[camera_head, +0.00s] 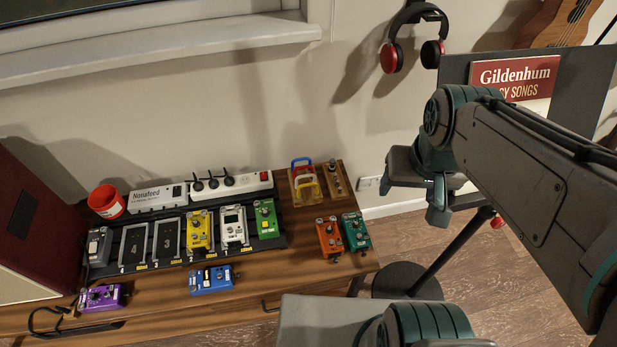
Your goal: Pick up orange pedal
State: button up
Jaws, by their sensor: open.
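The orange pedal (330,238) stands on the right end of the wooden bench, just left of a teal pedal (355,231), with little room between them. Its knobs face up and it is fully visible. My arm comes in from the right side of the picture, and its end hangs in the air right of the bench, well apart from the orange pedal. My gripper (437,217) is only partly seen at this end, empty, with nothing visible held in it.
A pedalboard (107,262) carries yellow, white and green pedals. A blue pedal (211,279) and a purple pedal (102,297) lie in front. A wooden block with coloured handles (304,182) stands behind the orange pedal. A music stand (573,75) is at the right.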

jog(key=w+a+f+b, duration=0.2)
jog(key=w+f+b, duration=0.3)
jog(key=f+b, duration=0.3)
jog(key=n+g+b, duration=0.3)
jog(key=b, duration=0.9)
send_over(330, 229)
notch_tip(330, 229, down, 21)
jog(key=f, duration=0.2)
jog(key=f+b, duration=0.1)
jog(key=f, duration=0.2)
jog(key=f+b, duration=0.1)
jog(key=f, duration=0.2)
jog(key=shift+a+f, duration=0.1)
jog(key=shift+a, duration=0.15)
jog(key=shift+d+f+b, duration=0.2)
jog(key=shift+f+b, duration=0.95)
jog(key=shift+f, duration=1.85)
jog(key=shift+r, duration=0.1)
jog(key=c, duration=1)
